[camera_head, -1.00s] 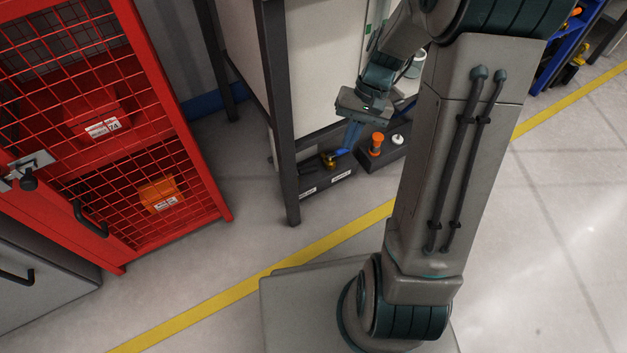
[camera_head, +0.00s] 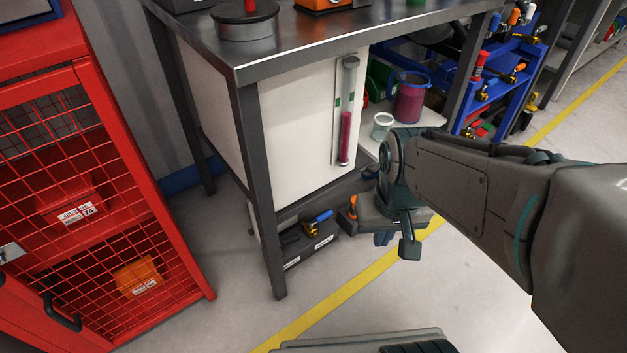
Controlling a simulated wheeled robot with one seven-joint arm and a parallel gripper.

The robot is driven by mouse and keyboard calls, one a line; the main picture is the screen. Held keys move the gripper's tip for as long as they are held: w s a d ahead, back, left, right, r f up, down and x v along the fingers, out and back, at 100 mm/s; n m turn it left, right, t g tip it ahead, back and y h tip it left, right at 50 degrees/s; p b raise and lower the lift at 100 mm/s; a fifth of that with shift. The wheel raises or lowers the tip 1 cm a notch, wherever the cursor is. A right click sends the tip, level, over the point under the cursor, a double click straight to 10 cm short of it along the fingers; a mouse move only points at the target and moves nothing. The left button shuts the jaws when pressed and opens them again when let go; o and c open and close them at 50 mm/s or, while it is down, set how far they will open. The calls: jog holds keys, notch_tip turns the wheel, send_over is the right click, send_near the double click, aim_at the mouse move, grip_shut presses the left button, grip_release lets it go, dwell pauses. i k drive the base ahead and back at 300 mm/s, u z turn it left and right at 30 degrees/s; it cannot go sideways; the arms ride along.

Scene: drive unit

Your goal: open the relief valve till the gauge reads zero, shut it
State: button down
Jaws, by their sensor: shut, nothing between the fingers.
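A brass valve (camera_head: 310,228) with a blue lever (camera_head: 321,216) sits low under the white tank (camera_head: 292,130), beside dark boxes on the floor. The only gauge I can make out is an upright clear tube (camera_head: 345,115) on the tank's front. Magenta liquid fills about its lower half, with small green marks beside it. My gripper (camera_head: 383,239) is shut and empty, pointing down to the right of the valve and apart from it. My wrist partly hides the low items behind it.
A dark steel bench (camera_head: 330,45) stands over the tank, with its front leg (camera_head: 258,190) left of the valve. An orange-topped item (camera_head: 348,212) stands between valve and gripper. A red mesh cabinet (camera_head: 110,200) is at left. The floor in front is clear, crossed by a yellow line (camera_head: 330,307).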

aim_at(285, 241)
jog(key=z, duration=2.3)
jog(key=k, duration=0.7)
jog(key=u, duration=1.65)
